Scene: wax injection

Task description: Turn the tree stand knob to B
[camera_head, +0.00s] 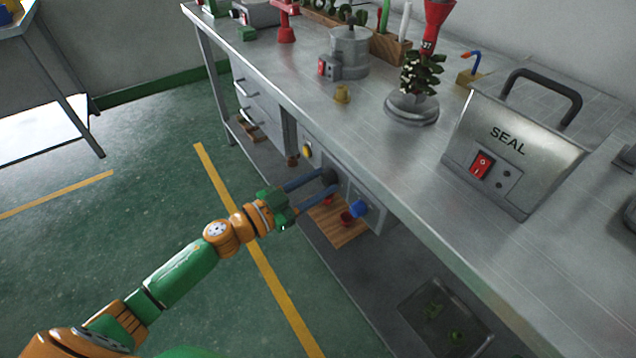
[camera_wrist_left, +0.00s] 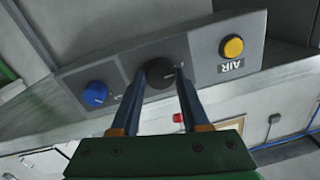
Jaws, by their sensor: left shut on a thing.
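A dark round knob (camera_head: 329,174) sits on the grey control panel (camera_wrist_left: 205,65) under the workbench's front edge. My left gripper (camera_head: 327,181) reaches it from the left, its two blue-grey fingers closed on the knob's sides. In the left wrist view the dark knob (camera_wrist_left: 159,73) is between the fingertips, and its letters and pointer are hidden or too small to read. A blue knob (camera_wrist_left: 95,93) and a yellow button (camera_wrist_left: 232,47) flank it, apart from the fingers. The tree stand (camera_head: 411,108) is on the bench top with a dark wax tree (camera_head: 421,73). My right gripper is out of view.
The panel carries an upside-down "AIR" label by the yellow button. A wooden board (camera_head: 337,226) with reddish cups lies on the lower shelf below the knobs. The SEAL machine (camera_head: 515,150) stands on the bench at right. The green floor at left is clear.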

